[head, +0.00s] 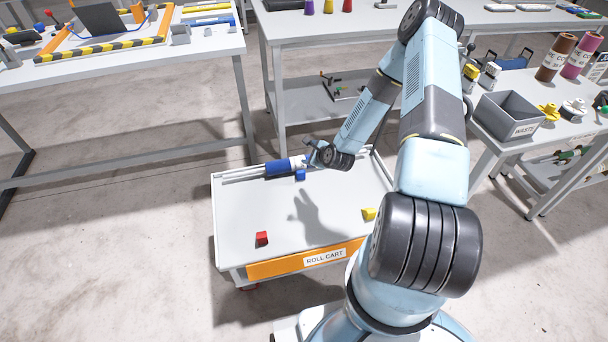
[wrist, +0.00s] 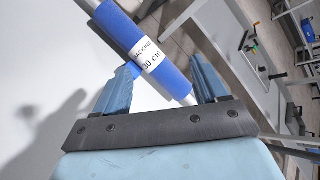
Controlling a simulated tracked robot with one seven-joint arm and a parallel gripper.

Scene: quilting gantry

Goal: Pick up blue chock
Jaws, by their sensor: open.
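The blue chock (head: 300,175) is a small blue block on the cart top, just in front of a blue roll (head: 283,167) near the cart's back edge. My gripper (head: 313,153) is open and hangs close above and beside the chock, at the roll's right end. In the wrist view my open fingers (wrist: 160,78) stand apart, with the blue roll (wrist: 178,80) and its white label reading 30 cm running diagonally beyond them.
The roll lies on a grey roll cart (head: 235,220) beside pale rails. A red chock (head: 262,239) and a yellow chock (head: 369,214) sit toward the cart's front, with clear surface between. A grey waste bin (head: 508,118) stands on the right table.

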